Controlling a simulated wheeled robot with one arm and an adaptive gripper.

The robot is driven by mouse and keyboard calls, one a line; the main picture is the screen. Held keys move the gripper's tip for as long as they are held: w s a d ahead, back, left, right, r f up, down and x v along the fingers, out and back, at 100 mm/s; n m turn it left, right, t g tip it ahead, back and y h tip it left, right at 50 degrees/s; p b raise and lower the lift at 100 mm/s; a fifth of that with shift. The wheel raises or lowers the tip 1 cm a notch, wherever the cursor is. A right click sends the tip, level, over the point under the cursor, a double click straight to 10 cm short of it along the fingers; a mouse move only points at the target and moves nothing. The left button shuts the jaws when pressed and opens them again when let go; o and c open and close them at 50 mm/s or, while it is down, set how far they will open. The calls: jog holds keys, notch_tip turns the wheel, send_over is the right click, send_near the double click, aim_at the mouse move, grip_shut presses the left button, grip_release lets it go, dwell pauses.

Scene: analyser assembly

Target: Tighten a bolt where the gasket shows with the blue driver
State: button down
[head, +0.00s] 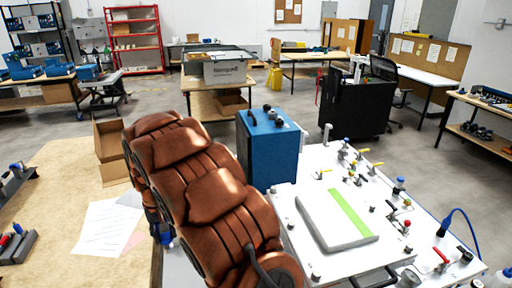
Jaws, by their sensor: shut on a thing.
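A white plate (286,245) lies on the right with a pale grey slab (322,222) on it. A bright green strip (348,212) runs along the slab's right side; I cannot tell whether it is the gasket. Small dark bolt-like heads stand around the slab, including one at its near left corner (316,276); how tight they are is too small to see. My copper-coloured arm fills the middle. My gripper (154,222) is mostly hidden behind it; only a dark part shows at its left edge. A small blue piece (167,238) below looks like the blue driver, held in the jaws.
A blue box (270,150) with black knobs stands behind the slab, close to my arm. Valves with red and yellow handles (441,258) crowd the plate's right side. The left table (55,190) holds papers (107,228), tool racks (18,247) and an open carton (110,145).

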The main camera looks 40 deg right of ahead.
jog(key=w+d+r+m, duration=0.1)
jog(key=d+r+m, duration=0.25)
jog(key=d, duration=0.25)
jog(key=w+d+r+m, duration=0.1)
jog(key=d+r+m, duration=0.1)
jog(key=d+m, duration=0.25)
notch_tip(320, 180, up, 12)
jog(key=m, duration=1.7)
send_over(273, 187)
jog(key=shift+s+f+b, duration=0.15)
jog(key=shift+f+b, duration=2.55)
jog(key=shift+f, duration=0.1)
jog(key=shift+a+f, duration=0.15)
jog(key=shift+f, duration=0.15)
jog(key=shift+f, duration=1)
jog(key=c, duration=1.2)
grip_release()
jog(key=shift+c, duration=0.2)
grip_shut()
